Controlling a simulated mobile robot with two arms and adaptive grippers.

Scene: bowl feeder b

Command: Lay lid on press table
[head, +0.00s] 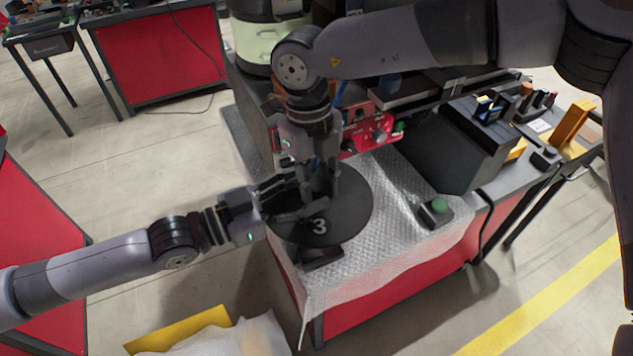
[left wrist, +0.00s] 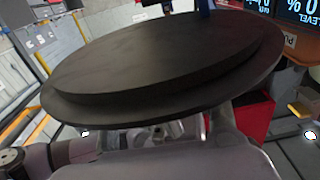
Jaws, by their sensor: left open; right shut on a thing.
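The lid (head: 345,215) is a round black disc with a white 3, level over the left front part of the press table (head: 400,230). It also fills the left wrist view (left wrist: 160,65), its stepped rim showing. My right gripper (head: 320,185) comes down from above and is shut on the lid's middle; the fingers partly hide the grip. My left gripper (head: 285,200) is open at the lid's left side, its fingers overlapping the lid in the head view. I cannot tell whether they touch it. The gap between lid and table is hard to judge.
A dark block (head: 322,256) shows just below the lid's front edge. A green button box (head: 436,211) stands on the table to the right. A red control panel (head: 372,131) is behind. A bare strip of textured tabletop lies between lid and button box.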

